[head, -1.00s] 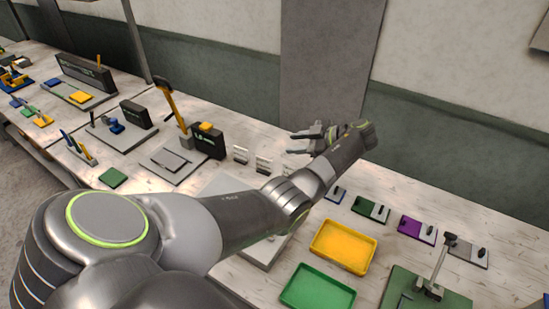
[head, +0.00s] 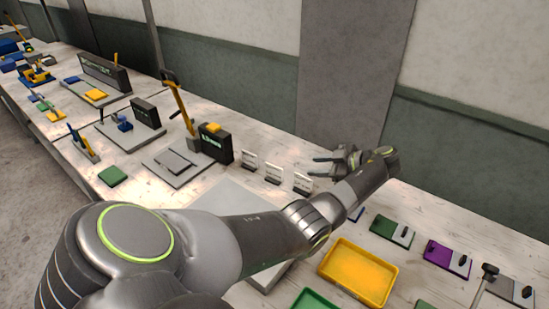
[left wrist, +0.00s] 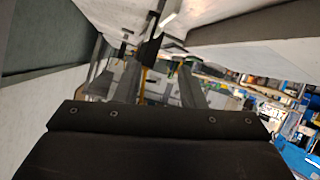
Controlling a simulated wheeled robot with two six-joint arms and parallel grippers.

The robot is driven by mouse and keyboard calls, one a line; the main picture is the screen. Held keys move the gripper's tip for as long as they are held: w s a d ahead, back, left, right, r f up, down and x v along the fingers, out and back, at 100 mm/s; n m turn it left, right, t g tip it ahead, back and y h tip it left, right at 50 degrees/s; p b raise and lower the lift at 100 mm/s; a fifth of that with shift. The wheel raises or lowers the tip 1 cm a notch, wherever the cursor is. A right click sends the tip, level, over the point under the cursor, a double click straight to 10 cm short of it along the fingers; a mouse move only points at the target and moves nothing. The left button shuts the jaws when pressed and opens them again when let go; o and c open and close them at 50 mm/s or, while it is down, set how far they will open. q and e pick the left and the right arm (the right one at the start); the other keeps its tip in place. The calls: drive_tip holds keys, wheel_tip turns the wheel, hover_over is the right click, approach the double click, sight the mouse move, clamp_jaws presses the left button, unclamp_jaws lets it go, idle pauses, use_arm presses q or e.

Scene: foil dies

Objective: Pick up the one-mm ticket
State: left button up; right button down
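Three small pale tickets stand upright in a row on the bench in the head view: a left one (head: 249,161), a middle one (head: 273,173) and a right one (head: 303,183). Their print is too small to read, so I cannot tell which is the one-mm ticket. My left gripper (head: 322,167) is just right of and behind the right ticket in the picture, apart from it. Its fingers are spread and empty. In the left wrist view the two fingers (left wrist: 160,88) are apart with nothing between them. My right gripper is not in view.
A yellow tray (head: 360,272) and a green tray (head: 316,301) lie in front of my left arm. A dark block with a yellow top (head: 215,145) stands left of the tickets. Green (head: 391,230) and purple (head: 447,258) plates lie to the right. The wall is close behind.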

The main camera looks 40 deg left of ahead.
use_arm(q)
approach(274, 166)
drive_tip(key=x, duration=0.5)
drive_tip(key=shift+s+f, duration=0.1)
drive_tip(key=shift+f, duration=0.15)
drive_tip(key=x, duration=0.5)
drive_tip(key=shift+w+a+b, duration=0.2)
drive_tip(key=shift+w+b, duration=0.05)
drive_tip(key=shift+b, duration=0.1)
drive_tip(key=shift+d+r, duration=0.1)
clamp_jaws()
